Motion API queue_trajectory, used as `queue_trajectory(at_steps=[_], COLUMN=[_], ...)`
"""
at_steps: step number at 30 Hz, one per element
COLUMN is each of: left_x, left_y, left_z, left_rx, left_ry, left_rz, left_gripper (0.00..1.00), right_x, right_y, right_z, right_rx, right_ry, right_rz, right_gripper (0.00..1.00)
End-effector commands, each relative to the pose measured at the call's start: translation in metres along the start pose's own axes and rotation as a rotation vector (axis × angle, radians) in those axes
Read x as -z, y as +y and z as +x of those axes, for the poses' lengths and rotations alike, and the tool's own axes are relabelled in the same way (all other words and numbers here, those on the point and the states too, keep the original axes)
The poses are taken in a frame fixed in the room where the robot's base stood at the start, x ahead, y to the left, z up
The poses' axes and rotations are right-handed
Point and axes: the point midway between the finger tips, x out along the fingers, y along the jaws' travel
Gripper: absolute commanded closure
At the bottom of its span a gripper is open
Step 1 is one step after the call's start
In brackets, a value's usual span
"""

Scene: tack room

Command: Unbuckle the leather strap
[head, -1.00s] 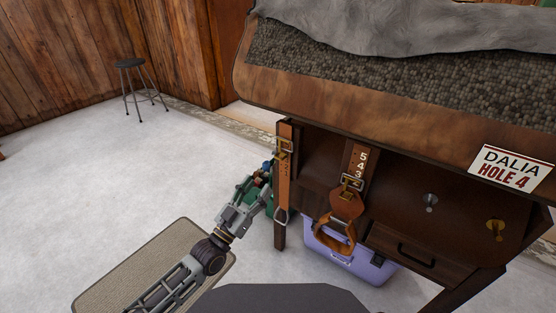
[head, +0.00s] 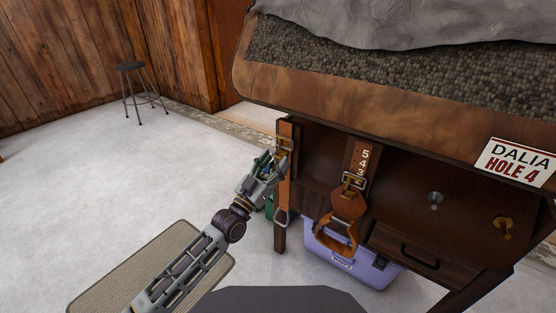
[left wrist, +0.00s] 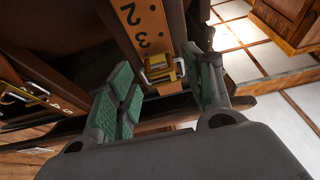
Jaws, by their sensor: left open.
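A tan leather strap (head: 284,185) hangs down the left front leg of the wooden stand. A brass buckle (head: 285,144) sits near its top. In the left wrist view the strap (left wrist: 140,25) shows numbers 2 and 3, with the buckle (left wrist: 163,68) below them. My left gripper (head: 275,160) is open beside the strap at buckle height. In the left wrist view its green-padded fingers (left wrist: 168,75) stand on either side of the buckle, with gaps visible. A second strap (head: 347,205), numbered 5, 4, 3, hangs further right with its own buckle (head: 353,181). My right gripper is out of view.
A lilac box (head: 355,266) stands below. A stool (head: 132,68) stands far left on open floor.

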Motion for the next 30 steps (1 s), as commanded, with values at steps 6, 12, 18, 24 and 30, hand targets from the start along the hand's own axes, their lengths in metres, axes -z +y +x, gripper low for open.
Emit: queue_trajectory(at_steps=[6,12,18,24,30], left_x=[-0.001,0.000,0.000,0.000,0.000], left_y=[0.000,0.000,0.000,0.000,0.000], left_z=[0.018,0.024,0.025,0.025,0.025], left_rx=[0.000,0.000,0.000,0.000,0.000], left_ry=[0.000,0.000,-0.001,0.000,0.000], left_rz=[0.000,0.000,0.000,0.000,0.000], left_gripper=[0.49,0.49,0.49,0.62,0.87], right_x=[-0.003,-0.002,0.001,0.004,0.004], right_y=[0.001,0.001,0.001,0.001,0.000], right_z=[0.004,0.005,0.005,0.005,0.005], right_rx=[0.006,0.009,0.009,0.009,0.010], right_ry=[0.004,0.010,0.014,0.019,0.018], right_rz=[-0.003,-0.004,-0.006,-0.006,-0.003], right_gripper=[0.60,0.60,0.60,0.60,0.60])
